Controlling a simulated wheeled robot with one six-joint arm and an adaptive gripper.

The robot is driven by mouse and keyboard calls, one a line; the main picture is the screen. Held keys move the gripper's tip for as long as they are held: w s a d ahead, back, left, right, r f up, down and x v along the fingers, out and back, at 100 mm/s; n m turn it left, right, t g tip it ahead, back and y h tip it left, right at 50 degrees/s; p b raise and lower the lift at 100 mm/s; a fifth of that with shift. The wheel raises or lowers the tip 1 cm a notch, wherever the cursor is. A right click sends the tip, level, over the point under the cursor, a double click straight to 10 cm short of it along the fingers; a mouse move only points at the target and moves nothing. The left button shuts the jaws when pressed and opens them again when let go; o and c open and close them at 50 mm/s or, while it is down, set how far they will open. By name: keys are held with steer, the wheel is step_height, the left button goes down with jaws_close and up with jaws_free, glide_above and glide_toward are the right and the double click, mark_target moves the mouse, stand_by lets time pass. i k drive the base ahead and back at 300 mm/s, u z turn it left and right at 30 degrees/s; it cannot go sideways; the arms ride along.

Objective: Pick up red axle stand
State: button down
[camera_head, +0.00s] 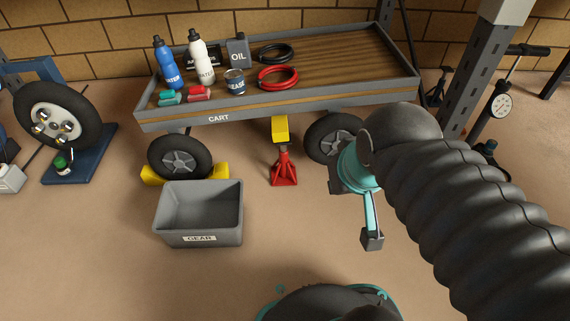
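The red axle stand (284,170) stands upright on the floor at the front edge of the cart (270,106), between its two wheels. It has a splayed red base and a short dark post. A yellow block (280,130) sits directly above the post, against the cart's front edge; whether the stand bears on it I cannot tell. My gripper (353,212) is to the right of the stand and apart from it, in front of the cart's right wheel. Its fingers look spread, with nothing between them. My arm hides part of that wheel.
A grey GEAR bin (198,239) stands on the floor left of the stand. Yellow chocks (216,172) hold the left wheel (179,158). A grey post (474,85) stands at right. Floor before the stand is clear.

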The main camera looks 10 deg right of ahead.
mark_target(284, 173)
steer(key=k, duration=0.5)
steer(key=u, duration=1.3)
steer(key=i, duration=0.55)
steer(key=z, duration=0.5)
